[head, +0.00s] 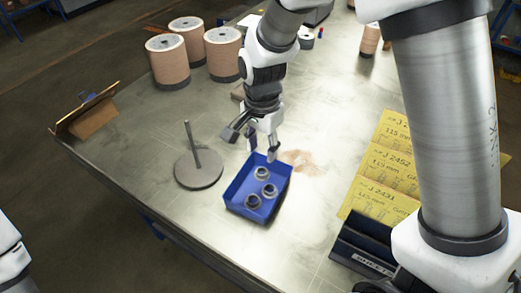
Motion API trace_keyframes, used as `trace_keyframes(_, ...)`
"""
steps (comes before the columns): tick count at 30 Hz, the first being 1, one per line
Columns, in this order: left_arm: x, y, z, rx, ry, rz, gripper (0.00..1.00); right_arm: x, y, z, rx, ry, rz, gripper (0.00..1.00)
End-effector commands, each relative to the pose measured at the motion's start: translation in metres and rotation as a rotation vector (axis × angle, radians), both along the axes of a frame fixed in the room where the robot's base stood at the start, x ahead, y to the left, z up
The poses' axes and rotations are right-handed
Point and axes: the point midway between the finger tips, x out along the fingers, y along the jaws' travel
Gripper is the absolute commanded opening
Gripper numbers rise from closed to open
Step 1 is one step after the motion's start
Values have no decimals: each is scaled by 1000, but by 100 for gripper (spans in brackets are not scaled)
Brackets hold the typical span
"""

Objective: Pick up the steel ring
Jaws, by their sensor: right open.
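Three steel rings lie in a small blue bin (233,190) on the table: a far ring (262,173), a right ring (270,190) and a near-left ring (252,202). My right gripper (252,144) is open and empty, with its fingers spread above the far edge of the bin. One finger is at the bin's far side and the other is to the left of it, apart from the rings. My left gripper is not in view; only part of my left arm shows at the lower left edge.
A round plate with an upright rod (199,168) stands left of the bin. Yellow labelled sheets (385,165) and a dark bin (362,245) lie to the right. The table front is clear.

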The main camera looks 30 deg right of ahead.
Motion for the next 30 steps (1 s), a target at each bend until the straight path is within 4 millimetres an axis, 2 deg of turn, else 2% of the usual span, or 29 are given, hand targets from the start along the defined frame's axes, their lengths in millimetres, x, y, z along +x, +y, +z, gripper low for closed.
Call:
trace_keyframes(8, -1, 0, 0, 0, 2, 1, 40, 0, 0, -34, 0, 4, -1, 43)
trace_keyframes(15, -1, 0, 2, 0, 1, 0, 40, 2, -1, -74, 0, 4, 1, 43)
trace_keyframes(22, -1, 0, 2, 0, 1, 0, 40, 3, 0, -78, 0, 1, 0, 43)
trace_keyframes(25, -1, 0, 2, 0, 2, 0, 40, 3, 0, -78, 0, 1, 0, 17)
trace_keyframes(30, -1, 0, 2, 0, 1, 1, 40, 3, 0, -78, 0, 1, 0, 16)
